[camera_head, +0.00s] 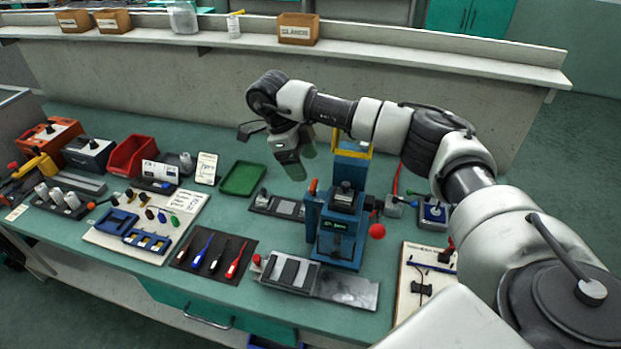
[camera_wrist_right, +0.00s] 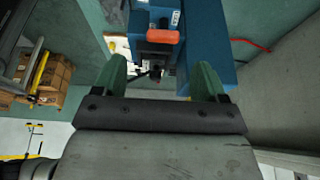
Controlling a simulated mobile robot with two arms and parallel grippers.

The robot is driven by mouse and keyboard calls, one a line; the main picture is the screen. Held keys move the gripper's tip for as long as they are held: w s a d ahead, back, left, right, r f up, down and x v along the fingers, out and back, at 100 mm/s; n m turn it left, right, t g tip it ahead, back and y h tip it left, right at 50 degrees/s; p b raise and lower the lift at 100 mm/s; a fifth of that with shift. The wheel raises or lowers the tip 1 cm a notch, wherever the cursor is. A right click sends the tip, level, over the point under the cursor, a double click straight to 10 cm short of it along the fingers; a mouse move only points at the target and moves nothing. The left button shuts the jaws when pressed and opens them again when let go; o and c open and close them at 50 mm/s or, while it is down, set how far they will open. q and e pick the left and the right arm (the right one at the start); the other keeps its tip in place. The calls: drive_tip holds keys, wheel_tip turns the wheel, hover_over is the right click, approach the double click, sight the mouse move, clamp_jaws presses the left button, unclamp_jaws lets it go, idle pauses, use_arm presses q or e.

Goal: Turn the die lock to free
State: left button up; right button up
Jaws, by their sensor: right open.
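The blue press (camera_head: 338,235) stands upright on the green bench, with a small dark green label on its front. An orange handle (camera_head: 312,187) sticks up at its left side; I cannot tell for sure that it is the die lock. The orange handle (camera_wrist_right: 163,36) also shows in the right wrist view, lying across the upper middle, beyond the fingertips. My right gripper (camera_head: 302,162) is open and empty, behind and left of the press, above the bench. In the wrist view its green fingers (camera_wrist_right: 162,80) are apart, with the handle not between them. My left gripper is not in view.
A red ball knob (camera_head: 377,231) sticks out at the press's right. A green tray (camera_head: 243,179) lies left of the press. A black mat (camera_head: 214,255) with several screwdrivers lies front left. A grey wall with a shelf (camera_head: 360,41) stands behind the bench.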

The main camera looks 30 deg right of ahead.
sight(313, 184)
drive_tip(key=x, duration=0.2)
drive_tip(key=w+p+x, duration=0.1)
drive_tip(key=x, duration=0.1)
drive_tip(key=shift+d+f, duration=0.1)
drive_tip(key=shift+f, duration=0.25)
drive_tip(key=shift+s+d+f+p, duration=0.1)
drive_tip(key=shift+s+f+p, duration=0.2)
drive_tip(key=shift+s+f, duration=0.2)
drive_tip(key=shift+w+f, duration=0.1)
drive_tip(key=shift+w, duration=0.05)
drive_tip(key=c, duration=0.9)
